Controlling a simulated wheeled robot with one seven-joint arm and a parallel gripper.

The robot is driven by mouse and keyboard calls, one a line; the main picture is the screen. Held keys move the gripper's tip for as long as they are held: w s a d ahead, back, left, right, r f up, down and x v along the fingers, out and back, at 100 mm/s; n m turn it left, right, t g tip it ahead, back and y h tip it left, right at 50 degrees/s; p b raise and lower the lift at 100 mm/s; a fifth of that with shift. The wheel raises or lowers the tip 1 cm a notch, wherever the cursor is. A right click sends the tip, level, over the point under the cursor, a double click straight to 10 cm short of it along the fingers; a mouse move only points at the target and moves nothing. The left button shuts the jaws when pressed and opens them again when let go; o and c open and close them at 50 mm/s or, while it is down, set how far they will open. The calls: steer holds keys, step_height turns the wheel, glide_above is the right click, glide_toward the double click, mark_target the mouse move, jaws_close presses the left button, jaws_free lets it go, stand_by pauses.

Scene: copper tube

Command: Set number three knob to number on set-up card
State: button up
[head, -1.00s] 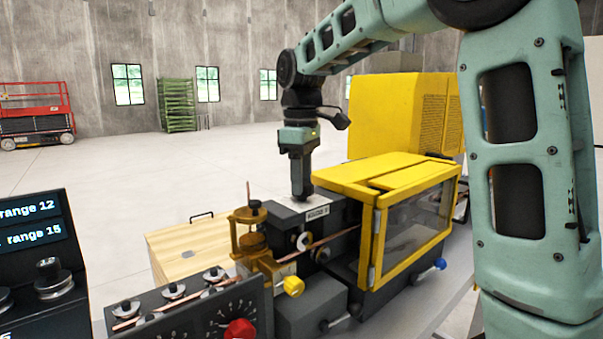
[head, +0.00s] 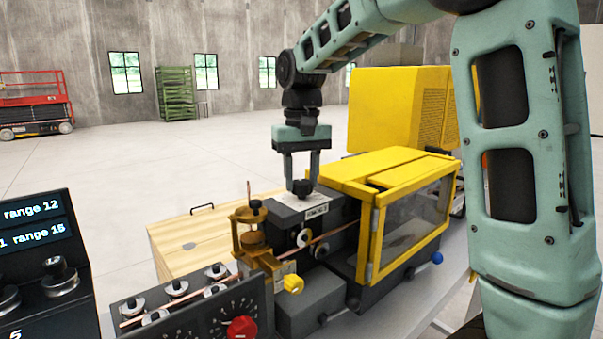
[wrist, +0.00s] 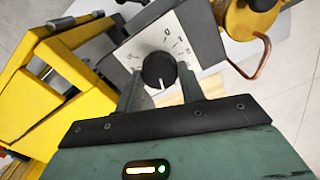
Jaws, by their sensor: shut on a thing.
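A black knob (head: 302,187) stands on a white dial plate on top of the dark machine block. A label plate (head: 316,211) is on the block's front; its text is too small to read surely. My gripper (head: 301,181) comes from above, with one finger on each side of the knob, shut on it. In the wrist view the knob (wrist: 159,70) sits between the fingertips. A pale mark on it faces the gripper's body. The dial plate (wrist: 178,28) shows a 0 and other small marks, partly hidden. I cannot make out a set-up card.
A yellow guard box (head: 400,185) with a clear window stands close right of the knob. A brass fixture (head: 250,235) with a copper tube is at the left front. A control panel with a red knob (head: 241,329) and a display (head: 33,220) are at the lower left.

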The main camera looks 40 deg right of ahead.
mark_target(302, 181)
steer(key=shift+w+r+m, duration=0.1)
steer(key=shift+r+m, duration=0.05)
steer(key=shift+m, duration=0.45)
steer(key=o, duration=1)
steer(key=shift+c, duration=0.2)
step_height(302, 181, up, 17)
steer(key=b, duration=0.1)
steer(key=shift+r, duration=0.15)
